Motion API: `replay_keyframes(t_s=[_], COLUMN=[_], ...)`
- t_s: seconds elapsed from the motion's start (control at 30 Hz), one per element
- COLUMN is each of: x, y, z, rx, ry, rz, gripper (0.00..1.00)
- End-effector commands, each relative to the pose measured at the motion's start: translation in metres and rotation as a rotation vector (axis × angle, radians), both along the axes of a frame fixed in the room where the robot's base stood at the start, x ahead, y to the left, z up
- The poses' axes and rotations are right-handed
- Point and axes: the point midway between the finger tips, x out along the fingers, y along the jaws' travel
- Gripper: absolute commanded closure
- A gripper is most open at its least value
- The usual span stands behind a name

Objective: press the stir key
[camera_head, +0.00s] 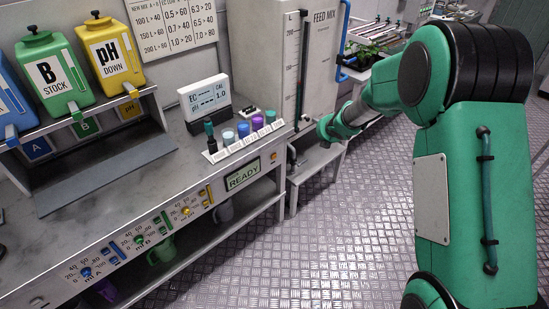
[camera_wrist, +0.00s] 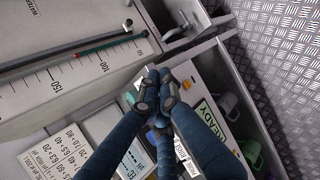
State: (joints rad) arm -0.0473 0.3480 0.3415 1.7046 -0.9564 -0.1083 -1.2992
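My gripper (camera_wrist: 158,78) has its two dark fingertips together with nothing visible between them. In the wrist view it is above the bench edge, between the scaled tank wall (camera_wrist: 60,85) and the READY panel (camera_wrist: 217,118). In the head view my arm reaches to the feed mix tank (camera_head: 316,60), and its end is beside the tank's lower front. A white labelled strip (camera_head: 235,149) with coloured caps stands on the bench to the left of it. I cannot make out which part is the stir key; the fingers cover part of the strip in the wrist view.
The green READY panel (camera_head: 243,174) is on the bench front. An EC/pH meter (camera_head: 204,98) stands behind the caps. Green B (camera_head: 54,76) and yellow pH jugs (camera_head: 110,52) stand at the left above the bench (camera_head: 130,175). The metal floor (camera_head: 330,220) is clear.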

Motion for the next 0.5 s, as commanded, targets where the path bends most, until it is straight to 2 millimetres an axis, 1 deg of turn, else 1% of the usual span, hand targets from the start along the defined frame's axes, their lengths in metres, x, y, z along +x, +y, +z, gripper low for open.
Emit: replay_keyframes(t_s=[0.03,0.2,0.37,0.5], x=[0.005,0.018,0.026,0.028], y=[0.006,0.026,0.046,0.063], z=[-0.015,-0.06,-0.104,-0.145], rx=[-0.017,-0.077,-0.126,-0.165], ry=[0.003,-0.006,-0.015,-0.025], rz=[0.038,0.185,0.325,0.447], gripper=[1.0,1.0,1.0,1.0])
